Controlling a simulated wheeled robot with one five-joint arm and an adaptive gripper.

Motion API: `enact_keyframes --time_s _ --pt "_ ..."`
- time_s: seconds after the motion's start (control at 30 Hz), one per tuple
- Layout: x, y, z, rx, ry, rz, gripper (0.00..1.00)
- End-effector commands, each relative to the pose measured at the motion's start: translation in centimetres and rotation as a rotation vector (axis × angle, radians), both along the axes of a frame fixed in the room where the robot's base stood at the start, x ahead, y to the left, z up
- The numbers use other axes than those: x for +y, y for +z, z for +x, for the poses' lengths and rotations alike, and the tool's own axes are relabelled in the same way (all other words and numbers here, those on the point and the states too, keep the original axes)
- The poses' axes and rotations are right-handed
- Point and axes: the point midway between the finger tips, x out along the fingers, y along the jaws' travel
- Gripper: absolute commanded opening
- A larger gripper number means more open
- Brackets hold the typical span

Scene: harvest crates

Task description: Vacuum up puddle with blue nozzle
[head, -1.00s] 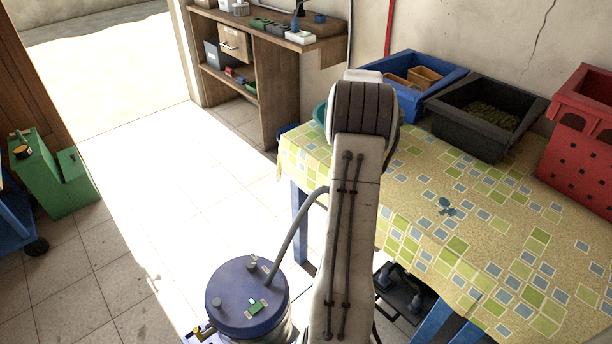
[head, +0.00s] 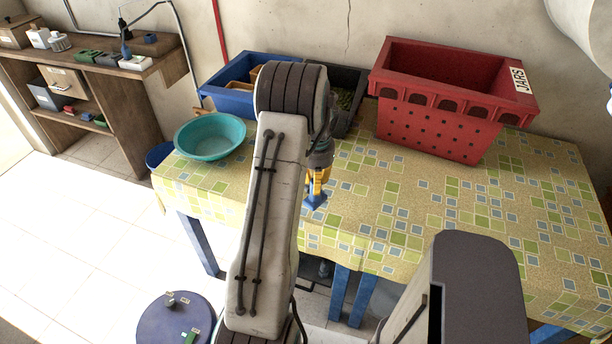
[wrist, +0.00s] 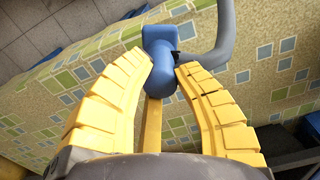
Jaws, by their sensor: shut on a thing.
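My gripper (head: 318,178), with yellow fingers, shows just right of my arm over the near part of the cloth-covered table (head: 430,205). In the wrist view, its fingers (wrist: 163,66) are shut on the blue nozzle (wrist: 160,48), which has a grey hose (wrist: 222,45) attached. In the head view, the nozzle (head: 315,201) points down at the patterned cloth; I cannot tell whether it touches. I cannot make out the puddle in either current view; it may be hidden by my arm or gripper. The blue-lidded vacuum drum (head: 172,322) stands on the floor at lower left.
A teal basin (head: 210,137) sits at the table's left end. A blue crate (head: 226,100), a dark crate (head: 350,115) and a large red crate (head: 430,135) line the wall side. The cloth right of my gripper is clear. A wooden shelf (head: 150,125) stands at back left.

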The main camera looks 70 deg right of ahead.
Motion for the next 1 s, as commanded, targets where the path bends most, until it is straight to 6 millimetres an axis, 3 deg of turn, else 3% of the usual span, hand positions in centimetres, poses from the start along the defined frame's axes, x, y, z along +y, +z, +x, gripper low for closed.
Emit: enact_keyframes --time_s 0.5,1.0 --pt "-1.8 -0.9 0.2 0.0 -0.799 -0.002 0.0" --pt "-2.4 -0.9 0.2 0.0 -1.14 -0.001 0.0"
